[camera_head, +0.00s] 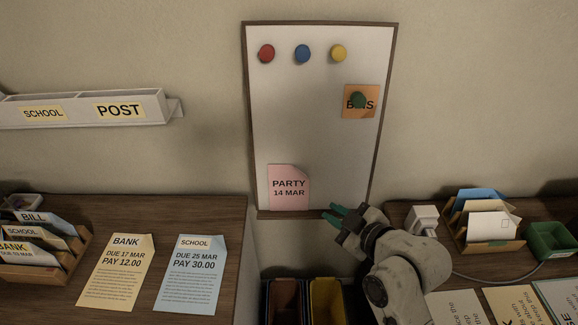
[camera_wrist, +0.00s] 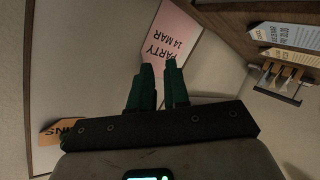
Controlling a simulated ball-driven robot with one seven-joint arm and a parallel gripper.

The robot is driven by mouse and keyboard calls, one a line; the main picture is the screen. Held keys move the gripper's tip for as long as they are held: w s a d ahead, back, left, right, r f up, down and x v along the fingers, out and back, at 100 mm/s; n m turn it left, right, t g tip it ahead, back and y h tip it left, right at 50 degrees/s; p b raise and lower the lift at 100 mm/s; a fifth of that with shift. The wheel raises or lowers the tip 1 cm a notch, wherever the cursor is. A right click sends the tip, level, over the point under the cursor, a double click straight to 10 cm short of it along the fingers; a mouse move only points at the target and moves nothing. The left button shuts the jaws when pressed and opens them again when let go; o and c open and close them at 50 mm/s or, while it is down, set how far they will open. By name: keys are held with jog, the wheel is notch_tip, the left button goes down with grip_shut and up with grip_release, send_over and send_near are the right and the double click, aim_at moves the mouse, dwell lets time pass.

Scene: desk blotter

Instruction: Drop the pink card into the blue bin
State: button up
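The pink card (camera_head: 289,187), reading "PARTY 14 MAR", is upright against the lower left of the whiteboard (camera_head: 310,120), just above its bottom ledge. It also shows in the wrist view (camera_wrist: 172,38), beyond my fingertips. My gripper (camera_head: 333,211) is to the right of the card, near the board's lower edge. Its green fingers (camera_wrist: 159,64) are a little apart with nothing between them, and I see no contact with the card. Below the board stand a brown-looking bin (camera_head: 285,303) and a yellow bin (camera_head: 326,303), partly cut off. I cannot make out a clearly blue bin.
Red (camera_head: 266,53), blue (camera_head: 302,53) and yellow (camera_head: 339,53) magnets sit high on the board. A green magnet (camera_head: 358,100) holds an orange card (camera_head: 361,112). Desks with letters and card racks (camera_head: 490,238) flank the gap. A wall shelf (camera_head: 85,109) is at left.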

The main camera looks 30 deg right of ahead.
notch_tip(320, 180, up, 5)
jog(key=w+p, duration=0.1)
jog(key=p, duration=0.2)
send_over(289, 187)
jog(key=s+d, duration=0.3)
jog(key=s, duration=0.1)
notch_tip(289, 187, down, 3)
jog(key=shift+s+f+t, duration=0.1)
jog(key=shift+s+t, duration=0.05)
jog(key=shift+t, duration=0.25)
jog(key=shift+c, duration=0.3)
grip_shut()
